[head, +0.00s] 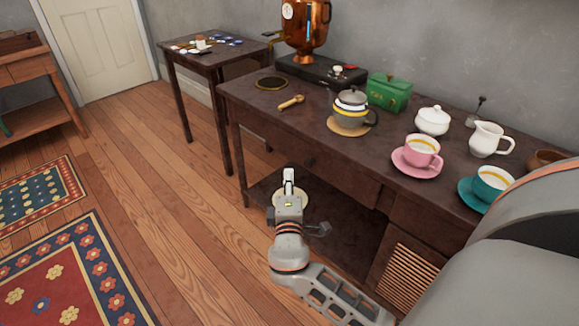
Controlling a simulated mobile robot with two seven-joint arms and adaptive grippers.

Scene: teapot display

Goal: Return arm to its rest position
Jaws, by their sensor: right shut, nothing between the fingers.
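My right gripper (289,182) is in front of the dark wooden sideboard (240,92), below its top and near the lower shelf. It is shut and empty, with its fingers pointing up and away in the head view. My right arm comes in from the lower right and hides part of the sideboard's right end. A teapot (350,108) with yellow and dark bands stands on a round wooden mat (343,128) on the sideboard top, apart from the gripper. My left gripper is not in view.
A pink cup (424,148), a teal cup (492,181), a white pitcher (488,139), a sugar bowl (432,121), a green tea box (389,91) and a copper samovar (305,25) crowd the sideboard. A side table (215,62) stands left. The wooden floor (185,185) is open.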

